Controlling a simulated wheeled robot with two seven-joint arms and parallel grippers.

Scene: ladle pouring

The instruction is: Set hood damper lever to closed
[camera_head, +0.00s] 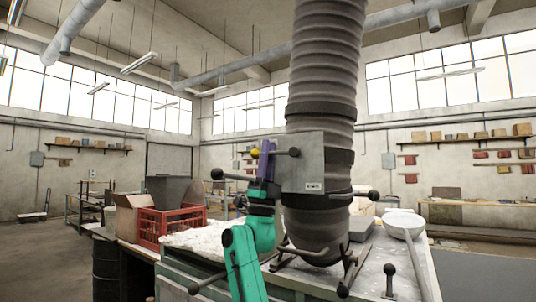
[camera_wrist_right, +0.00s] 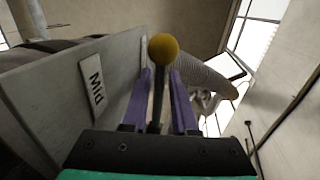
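The hood damper lever is a dark rod with a yellow ball knob (camera_wrist_right: 163,47), standing beside a grey box in the right wrist view. Its yellow knob (camera_head: 255,153) also shows at the box's left side in the head view. My right gripper (camera_wrist_right: 161,72) has its purple fingers on both sides of the rod, below the knob, with small gaps visible. In the head view my right gripper (camera_head: 264,147) is upright beside the grey damper box (camera_head: 302,160). My left gripper is out of view.
A thick ribbed duct (camera_head: 325,70) rises behind the box. Dark-knobbed rods stick out near it. A white ladle-like bowl (camera_head: 404,222) lies on the bench at right. A red crate (camera_head: 168,224) and a cardboard box (camera_head: 132,217) stand at left.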

